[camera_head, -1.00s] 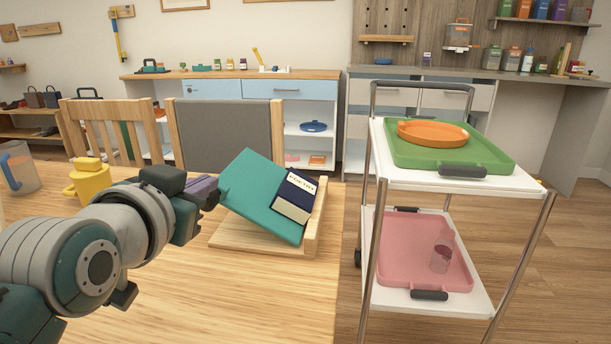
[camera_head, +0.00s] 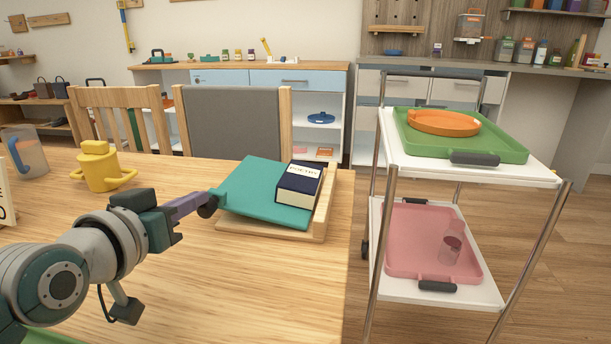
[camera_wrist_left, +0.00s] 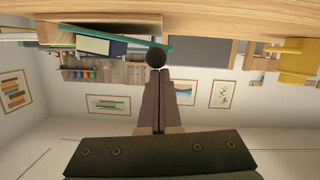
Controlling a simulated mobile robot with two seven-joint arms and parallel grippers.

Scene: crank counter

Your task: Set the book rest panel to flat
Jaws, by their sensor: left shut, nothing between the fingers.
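The teal book rest panel (camera_head: 258,188) lies at a shallow tilt over its wooden base (camera_head: 270,232) on the table. A dark blue book (camera_head: 300,184) rests on it against the wooden ledge at the right. My left gripper (camera_head: 210,200) is shut and empty, its tips at the panel's left edge by a dark round knob. In the left wrist view, the fingertips (camera_wrist_left: 158,72) meet this dark knob (camera_wrist_left: 157,57), and the panel (camera_wrist_left: 110,32) shows edge-on, slightly tilted. I cannot tell whether the panel touches its base. My right gripper is out of view.
A chair (camera_head: 235,122) is behind the table. A trolley (camera_head: 545,172) with trays stands at the right. The table front is clear.

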